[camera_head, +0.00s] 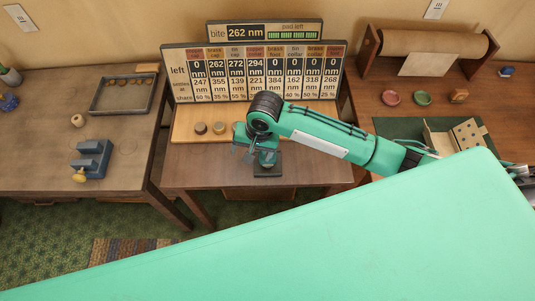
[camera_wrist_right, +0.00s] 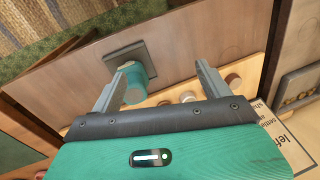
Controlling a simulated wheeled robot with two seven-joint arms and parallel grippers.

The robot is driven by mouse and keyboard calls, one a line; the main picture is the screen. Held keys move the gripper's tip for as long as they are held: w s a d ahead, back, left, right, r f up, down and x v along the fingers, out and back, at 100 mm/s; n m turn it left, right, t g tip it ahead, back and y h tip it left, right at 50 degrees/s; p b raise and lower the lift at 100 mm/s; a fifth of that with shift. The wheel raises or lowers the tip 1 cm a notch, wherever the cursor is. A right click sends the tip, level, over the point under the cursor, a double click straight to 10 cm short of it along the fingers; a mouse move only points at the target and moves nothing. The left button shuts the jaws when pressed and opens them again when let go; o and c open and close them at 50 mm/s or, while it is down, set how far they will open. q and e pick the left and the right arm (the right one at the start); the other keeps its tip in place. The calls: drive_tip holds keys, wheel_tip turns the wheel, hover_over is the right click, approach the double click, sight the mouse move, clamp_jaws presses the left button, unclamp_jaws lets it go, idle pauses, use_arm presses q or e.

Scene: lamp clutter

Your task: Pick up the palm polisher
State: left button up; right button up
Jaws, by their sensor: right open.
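What looks like the palm polisher is a short, rounded teal object with a paler band (camera_wrist_right: 137,84), at a dark square pad (camera_wrist_right: 125,56) on the middle table. In the head view the pad (camera_head: 267,172) shows below my right wrist, which partly covers the polisher. In the right wrist view the left finger overlaps the polisher, and most of the gap lies to the polisher's right. I cannot tell whether they touch. My left gripper is not in view.
Several round discs (camera_head: 219,128) sit on a pale wooden strip behind the pad, below a number board (camera_head: 250,75). The left table carries a tray (camera_head: 96,108) and a blue-grey clamp (camera_head: 92,160). The right table holds small dishes (camera_head: 423,98). The middle table's front left is clear.

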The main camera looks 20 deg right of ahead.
drive_tip(key=w+d+r+m, duration=0.1)
drive_tip(key=w+d+r+m+h, duration=0.1)
drive_tip(key=d, duration=0.1)
drive_tip(key=w+d+r+m+h, duration=0.1)
drive_tip(key=shift+d+r+g, duration=0.1)
drive_tip(key=shift+d+g, duration=0.2)
drive_tip(key=shift+d, duration=0.05)
drive_tip(key=shift+d+r+m, duration=0.1)
drive_tip(key=shift+d+m, duration=0.15)
drive_tip(key=shift+m, duration=0.15)
drive_tip(key=shift+w+d+f, duration=0.1)
drive_tip(key=shift+d+f, duration=0.05)
drive_tip(key=shift+f, duration=0.05)
wheel_tip(320, 180, down, 8)
drive_tip(key=shift+r+p, duration=0.1)
drive_tip(key=shift+p, duration=0.75)
drive_tip(key=shift+f+p, duration=0.35)
drive_tip(key=shift+f, duration=0.15)
drive_tip(key=f, duration=0.1)
drive_tip(key=f+p, duration=0.1)
drive_tip(key=f, duration=0.1)
drive_tip(key=shift+s+d+f, duration=0.1)
drive_tip(key=shift+s+f, duration=0.15)
drive_tip(key=shift+f, duration=0.5)
drive_tip(key=c, duration=1.3)
drive_tip(key=shift+o, duration=0.2)
